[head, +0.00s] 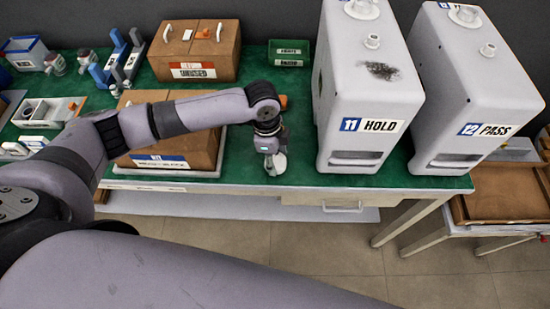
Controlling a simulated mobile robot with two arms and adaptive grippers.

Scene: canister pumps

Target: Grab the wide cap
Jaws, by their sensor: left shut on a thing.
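My left gripper (272,150) points down over the green table near its front edge, left of the canister marked 11 HOLD (338,95). It is shut on a pale, rounded piece (277,164), which looks like the wide cap; the gripper covers part of it, and it is small in view. I cannot tell if it touches the table. Canister 11 has a wide round fitting (362,9) on top and a narrower neck (372,41). Canister 12 PASS (475,95) has similar fittings. My right gripper is not in view.
Brown boxes (197,38) (180,150) stand on the left part of the green table (312,181). A small green bin (289,47) is behind the gripper. Blue-grey tools (118,65) are at the back left. A wooden tray (508,205) sits at right. Bare green lies left of canister 11.

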